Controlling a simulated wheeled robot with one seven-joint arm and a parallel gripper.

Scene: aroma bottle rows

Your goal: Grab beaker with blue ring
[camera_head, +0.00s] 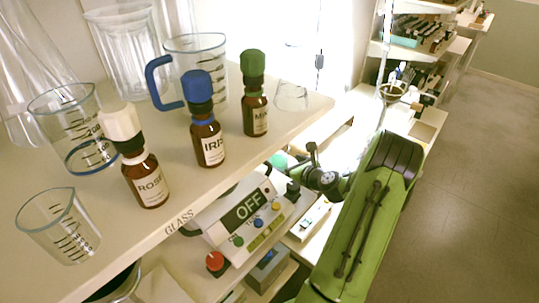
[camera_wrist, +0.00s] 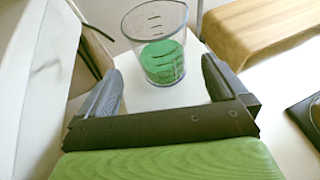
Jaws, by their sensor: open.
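The beaker with a blue ring (camera_head: 75,128) stands upright on the upper shelf at the left in the head view. It is clear glass with dark marks, a bluish rim and a blue ring near its base. In the wrist view my gripper (camera_wrist: 161,76) is open and empty. A clear beaker with green content (camera_wrist: 162,50) stands just beyond and between the fingertips on a white surface. No blue ring shows on it. The blue-ringed beaker is not in the wrist view. In the head view my arm is right of and below the shelf; my fingertips cannot be made out.
The shelf (camera_head: 180,190) also holds a smaller beaker (camera_head: 58,228), a blue-handled jug (camera_head: 205,65), and brown bottles with a white cap (camera_head: 148,180), a blue cap (camera_head: 208,143) and a green cap (camera_head: 255,115). A device reading OFF (camera_head: 240,215) stands below. Floor (camera_head: 470,190) is clear at right.

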